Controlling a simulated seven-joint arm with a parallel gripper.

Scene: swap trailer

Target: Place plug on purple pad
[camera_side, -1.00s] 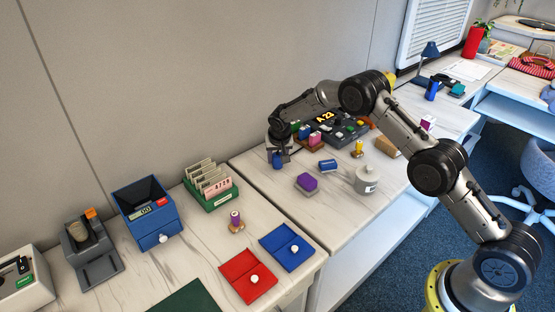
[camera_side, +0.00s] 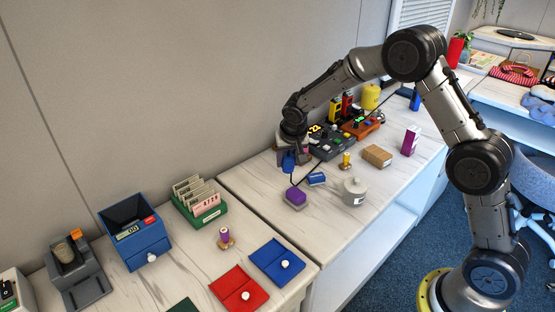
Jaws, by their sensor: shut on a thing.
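A purple pad (camera_side: 296,196) on a grey base lies near the middle of the white worktop. My gripper (camera_side: 289,154) points down, just behind the pad and slightly left of it in the picture. It is shut on a small blue piece (camera_side: 289,163), which I take to be the plug. The blue piece appears above the worktop and apart from the pad. The fingertips are small and partly hidden, so the exact grip is unclear. A thin dark cord runs down past the gripper towards the pad; its end is unclear.
A small blue block (camera_side: 316,179) and a lidded grey pot (camera_side: 354,192) stand right of the pad. A dark keypad device (camera_side: 330,145) is behind. A purple-topped stamp (camera_side: 225,237) and blue folder (camera_side: 277,262) lie front left. Worktop left of the pad is clear.

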